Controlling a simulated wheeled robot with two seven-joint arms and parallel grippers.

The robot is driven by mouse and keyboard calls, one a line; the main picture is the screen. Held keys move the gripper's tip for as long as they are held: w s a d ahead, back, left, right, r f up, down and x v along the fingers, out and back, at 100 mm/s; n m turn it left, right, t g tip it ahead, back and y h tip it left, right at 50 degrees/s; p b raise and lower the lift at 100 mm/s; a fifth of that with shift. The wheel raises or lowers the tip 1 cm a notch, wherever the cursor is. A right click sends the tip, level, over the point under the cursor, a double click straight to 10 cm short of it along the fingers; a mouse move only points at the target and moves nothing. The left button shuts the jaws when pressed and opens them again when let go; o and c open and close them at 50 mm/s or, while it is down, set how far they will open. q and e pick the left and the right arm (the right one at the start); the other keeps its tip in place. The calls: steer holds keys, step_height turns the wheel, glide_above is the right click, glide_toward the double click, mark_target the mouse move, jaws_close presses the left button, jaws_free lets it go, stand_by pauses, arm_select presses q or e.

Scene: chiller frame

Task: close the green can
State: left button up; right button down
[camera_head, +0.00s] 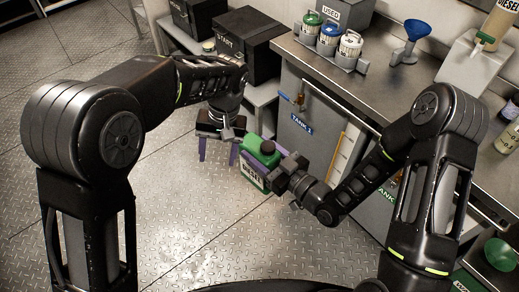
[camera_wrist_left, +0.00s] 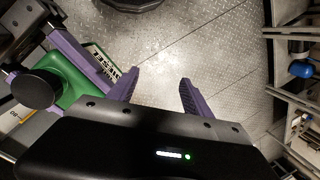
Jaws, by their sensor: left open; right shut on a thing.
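The green can (camera_head: 253,153), with a white label reading DIESEL, is held upright or slightly tilted above the floor. My right gripper (camera_head: 264,168) is shut on it, with purple fingers along its sides. A round black cap (camera_head: 267,147) sits at the top of the can; whether it is tight I cannot tell. My left gripper (camera_head: 218,161) is open and empty just left of the can, its fingers pointing down. In the left wrist view, the can (camera_wrist_left: 72,82) and cap (camera_wrist_left: 36,88) lie left of my left gripper's open fingers (camera_wrist_left: 157,88).
A steel counter (camera_head: 385,90) on the right carries green, blue and white canisters (camera_head: 329,40) in a rack and a blue funnel (camera_head: 409,42). Black boxes (camera_head: 235,50) stand on a low bench behind. Metal floor (camera_head: 180,205) is open at left and front.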

arm_select(q)
steer(key=s+a+f+h, duration=0.1)
steer(key=s+f+h, duration=0.15)
steer(key=f, duration=0.65)
steer(key=s+a+f+h, duration=0.1)
steer(key=s+f, duration=0.3)
steer(key=f, duration=0.5)
steer(key=s+f+n+h, duration=0.1)
steer(key=s+f, duration=0.3)
steer(key=s, duration=0.3)
steer(key=s+d+f+n+t+h, duration=0.1)
steer(key=s+f+n+h, duration=0.1)
steer(key=s+f, duration=0.2)
steer(key=s, duration=0.2)
steer(key=shift+s+f+t, duration=0.25)
steer(key=shift+s+t, duration=0.05)
steer(key=shift+s, duration=0.1)
steer(key=shift+d, duration=0.1)
